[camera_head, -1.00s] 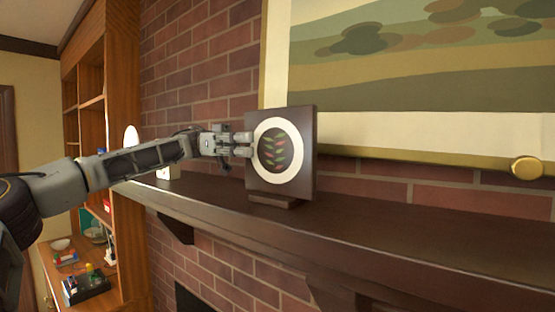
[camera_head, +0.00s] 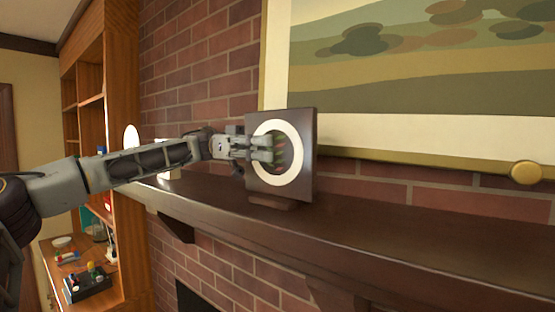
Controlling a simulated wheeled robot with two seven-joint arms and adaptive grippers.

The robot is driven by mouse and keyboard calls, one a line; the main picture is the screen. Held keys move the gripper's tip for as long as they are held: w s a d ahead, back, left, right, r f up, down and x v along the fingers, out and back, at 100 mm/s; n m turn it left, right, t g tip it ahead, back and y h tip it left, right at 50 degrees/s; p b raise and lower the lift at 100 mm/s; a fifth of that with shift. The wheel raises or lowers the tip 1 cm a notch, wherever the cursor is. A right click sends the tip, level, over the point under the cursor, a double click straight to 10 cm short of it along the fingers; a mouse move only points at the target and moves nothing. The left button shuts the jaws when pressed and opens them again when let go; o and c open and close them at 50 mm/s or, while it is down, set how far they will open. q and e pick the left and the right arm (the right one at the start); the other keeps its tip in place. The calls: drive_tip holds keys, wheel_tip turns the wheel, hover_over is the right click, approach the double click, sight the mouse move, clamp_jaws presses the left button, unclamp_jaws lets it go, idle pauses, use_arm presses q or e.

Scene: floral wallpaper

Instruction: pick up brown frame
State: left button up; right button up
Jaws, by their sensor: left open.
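The brown frame (camera_head: 303,150) stands upright on a small base on the dark mantel (camera_head: 400,235). It is a square dark-brown panel with a white ring and a leaf picture in the middle. My left gripper (camera_head: 268,150) is open, and its fingers are in front of the frame's face, covering the left part of the ring and most of the leaf picture. I cannot tell whether the fingertips touch the frame. My right gripper is not in view.
A large landscape painting (camera_head: 420,80) with a gold lower edge hangs on the brick wall behind the mantel. A gold knob (camera_head: 526,173) is at the right. A wooden shelf unit (camera_head: 120,90) stands at the left. The mantel right of the frame is clear.

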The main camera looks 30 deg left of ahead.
use_arm(q)
drive_tip(key=shift+d, duration=0.3)
clamp_jaws()
idle(0.4)
